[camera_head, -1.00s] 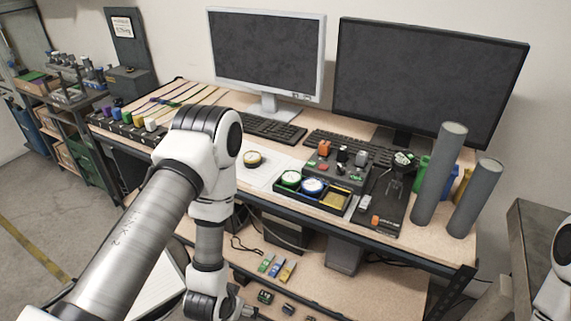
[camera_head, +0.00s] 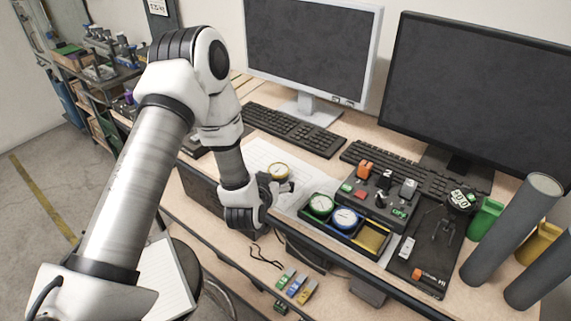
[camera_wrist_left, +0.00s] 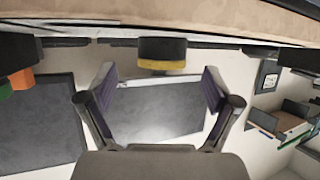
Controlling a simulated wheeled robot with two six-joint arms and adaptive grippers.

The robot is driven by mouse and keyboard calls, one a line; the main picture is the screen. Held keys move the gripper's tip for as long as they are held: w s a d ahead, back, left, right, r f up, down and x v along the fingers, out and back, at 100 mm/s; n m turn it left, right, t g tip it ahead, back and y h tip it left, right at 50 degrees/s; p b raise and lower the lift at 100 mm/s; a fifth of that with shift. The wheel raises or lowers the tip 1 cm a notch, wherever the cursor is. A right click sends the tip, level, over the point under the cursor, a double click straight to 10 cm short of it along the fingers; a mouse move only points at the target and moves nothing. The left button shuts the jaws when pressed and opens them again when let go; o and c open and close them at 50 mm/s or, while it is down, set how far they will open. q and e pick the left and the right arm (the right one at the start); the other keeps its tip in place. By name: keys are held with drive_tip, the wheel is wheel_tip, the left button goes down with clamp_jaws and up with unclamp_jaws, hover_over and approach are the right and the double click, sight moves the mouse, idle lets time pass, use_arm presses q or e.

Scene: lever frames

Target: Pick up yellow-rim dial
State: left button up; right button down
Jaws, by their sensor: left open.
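The yellow-rim dial (camera_head: 278,170) lies on a white sheet on the workbench, just beyond my left gripper in the head view. In the left wrist view the dial (camera_wrist_left: 162,53) shows edge-on, dark with a yellow band, ahead of the fingers and roughly centred between them. My left gripper (camera_head: 284,188) is low over the bench's front part, open and empty. Its two spread fingers show in the left wrist view (camera_wrist_left: 160,88), apart from the dial. My right gripper is out of view.
A black tray holds a green-rim dial (camera_head: 320,206) and a blue-rim dial (camera_head: 345,219), beside an empty yellow compartment (camera_head: 373,240). A control box (camera_head: 378,198) stands behind it. Keyboards (camera_head: 292,130) and monitors stand at the back. Grey cylinders (camera_head: 512,230) stand at right.

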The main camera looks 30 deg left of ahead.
sight(276, 177)
use_arm(q)
drive_tip(key=shift+s+a+r+p, duration=0.15)
drive_tip(key=shift+s+r+p, duration=0.25)
drive_tip(key=shift+p, duration=0.1)
drive_tip(key=shift+p+x, duration=0.5)
drive_tip(key=shift+x, duration=0.35)
drive_tip(key=x, duration=0.2)
drive_tip(key=f+x, duration=0.1)
drive_tip(key=x, duration=0.1)
drive_tip(key=shift+s+r, duration=0.1)
drive_tip(key=shift+s, duration=0.05)
drive_tip(key=shift+s+d+r, duration=0.2)
drive_tip(key=shift+s+d, duration=0.05)
drive_tip(key=c, duration=0.4)
drive_tip(key=shift+s+r, duration=0.1)
drive_tip(key=c, duration=0.9)
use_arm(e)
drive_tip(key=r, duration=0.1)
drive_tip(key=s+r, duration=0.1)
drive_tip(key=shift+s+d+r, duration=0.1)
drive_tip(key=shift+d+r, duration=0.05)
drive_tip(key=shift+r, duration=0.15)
